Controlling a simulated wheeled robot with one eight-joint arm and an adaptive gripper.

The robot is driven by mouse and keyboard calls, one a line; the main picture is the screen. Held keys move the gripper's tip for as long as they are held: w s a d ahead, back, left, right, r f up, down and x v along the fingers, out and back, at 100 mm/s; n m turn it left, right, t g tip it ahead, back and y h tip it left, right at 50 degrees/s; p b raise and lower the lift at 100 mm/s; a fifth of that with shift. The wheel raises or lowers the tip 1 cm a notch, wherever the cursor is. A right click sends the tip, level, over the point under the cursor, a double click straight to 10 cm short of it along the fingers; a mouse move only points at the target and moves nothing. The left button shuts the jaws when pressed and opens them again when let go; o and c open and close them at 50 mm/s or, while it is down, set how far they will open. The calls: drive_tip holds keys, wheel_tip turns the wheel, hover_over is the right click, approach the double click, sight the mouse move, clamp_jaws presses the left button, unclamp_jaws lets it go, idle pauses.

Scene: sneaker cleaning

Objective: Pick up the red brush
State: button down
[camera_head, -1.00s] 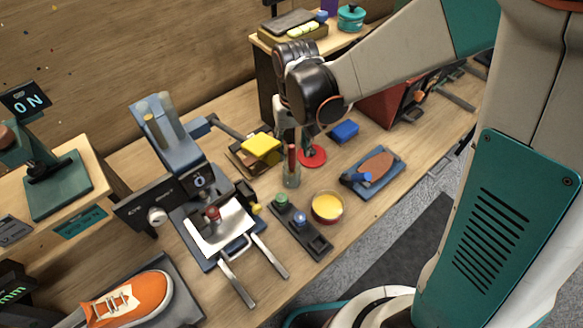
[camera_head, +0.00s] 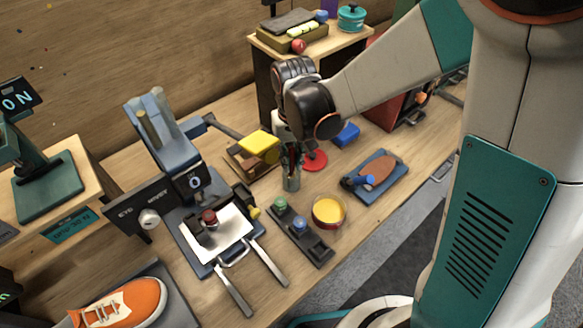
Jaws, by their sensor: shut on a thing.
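The red brush (camera_head: 287,160) stands upright in a small clear cup (camera_head: 291,182) near the middle of the table. My gripper (camera_head: 290,152) is right above the cup, pointing down, with its fingers around the upper part of the brush. It is shut on the brush. The fingers hide most of the handle, and the brush's lower end is hard to make out inside the cup.
A red disc (camera_head: 315,160) and a blue block (camera_head: 345,134) lie close to the right. A yellow sponge (camera_head: 259,143) is at the left. A yellow-filled bowl (camera_head: 328,211) and a dark button panel (camera_head: 300,232) stand in front. An orange sneaker (camera_head: 122,303) is at lower left.

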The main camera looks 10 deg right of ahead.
wheel_tip(320, 180, up, 20)
drive_tip(key=p, duration=1.4)
